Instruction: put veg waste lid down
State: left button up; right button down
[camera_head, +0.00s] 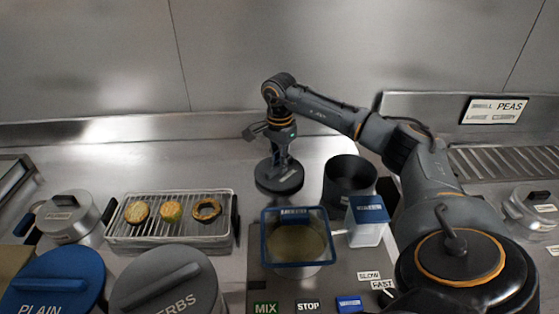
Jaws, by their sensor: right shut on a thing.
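My right gripper (281,143) reaches down near the back of the steel counter. It is shut on the upright handle of a round dark grey lid (276,183). The lid is flat and level, with a small pale label on it. I cannot tell whether its underside touches the counter or hangs just above it. An open dark round bin (350,172) stands to the right of the lid, apart from it. My left gripper is not in view.
A blue-rimmed container (266,246) and a white box with a blue top (366,230) stand in front. A wire rack (170,236) with several browned pieces, a blue lid (52,280) and a grey lid (168,295) are left. Counter left of the dark lid is clear.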

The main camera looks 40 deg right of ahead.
jog(key=c, duration=1.3)
grip_release()
jog(key=shift+f, duration=0.1)
jog(key=shift+c, duration=0.2)
notch_tip(320, 180, up, 12)
jog(key=b, duration=0.1)
jog(key=shift+r+b, duration=0.2)
jog(key=shift+b, duration=0.15)
jog(key=shift+f, duration=0.1)
